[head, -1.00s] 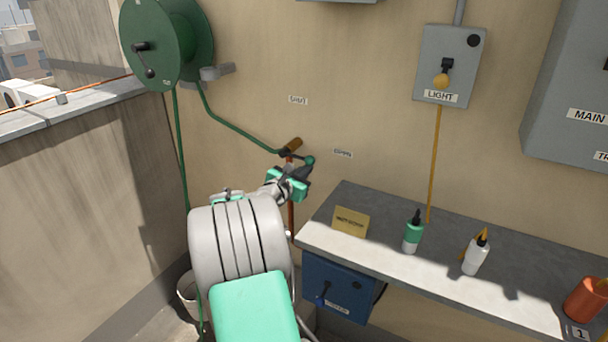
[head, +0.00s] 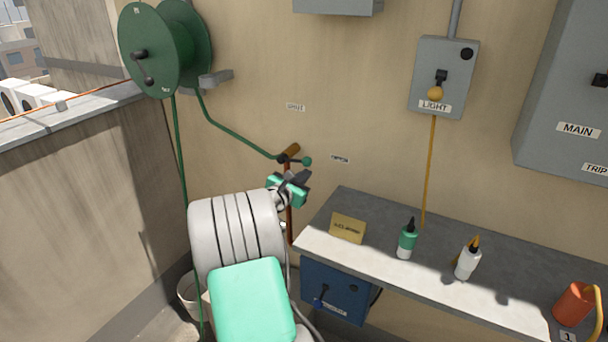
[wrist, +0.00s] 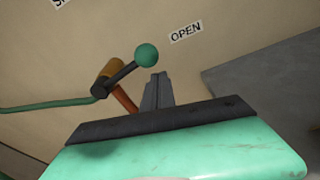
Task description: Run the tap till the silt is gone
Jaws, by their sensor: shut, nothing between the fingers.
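The tap (head: 290,153) is a brass-brown body on a copper pipe on the wall. Its dark lever ends in a green ball (head: 307,161), pointing right, toward the OPEN label (head: 340,159); a SHUT label (head: 295,107) is up and left. In the wrist view the lever ball (wrist: 146,55) is just beyond my gripper (wrist: 158,76), which is shut and empty, apart from the ball. In the head view my gripper (head: 300,178) is just below the lever. A green hose (head: 235,134) runs from the tap to the reel. The hose's outflow and any silt cannot be made out.
A green hose reel (head: 155,50) hangs upper left. A white bucket (head: 187,292) stands on the floor, partly hidden by my arm. The bench (head: 400,275) at right holds a sign, two bottles and an orange can. A blue box (head: 335,290) sits below it.

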